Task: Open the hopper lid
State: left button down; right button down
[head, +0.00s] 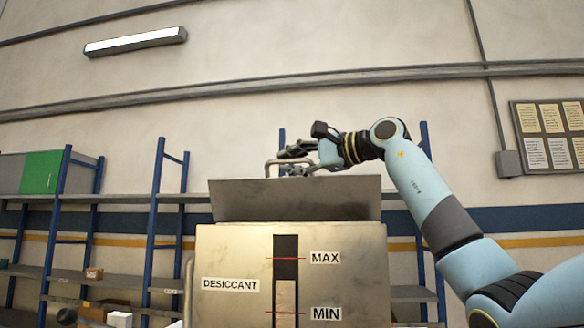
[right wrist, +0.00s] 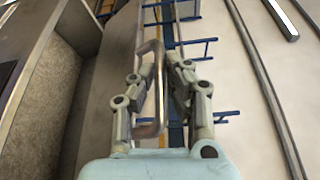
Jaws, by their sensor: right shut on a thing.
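The hopper (head: 220,250) is a metal box with a DESICCANT label and a sight gauge, in the middle of the head view. A grey lid panel (head: 295,200) spans its top; I cannot tell how far it is raised. A metal loop handle (head: 270,168) stands above the panel's upper edge. My right gripper (head: 285,162) reaches it from the right and is shut on it. In the right wrist view the handle (right wrist: 161,75) lies between the fingers (right wrist: 160,85). My left gripper is not clearly visible.
Blue-posted shelves (head: 155,225) stand behind the hopper, with small boxes (head: 93,273) at the lower left. A notice board (head: 550,135) hangs on the right wall. A lamp (head: 135,41) is high up. The space above the handle looks clear.

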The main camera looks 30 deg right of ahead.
dwell(0.3)
jog(key=c, duration=1.6)
grip_release()
jog(key=shift+c, duration=0.2)
jog(key=shift+s+d, duration=0.15)
jog(key=shift+s, duration=0.05)
jog(key=v, duration=1.1)
jog(key=shift+s, duration=0.3)
jog(key=shift+d, duration=0.1)
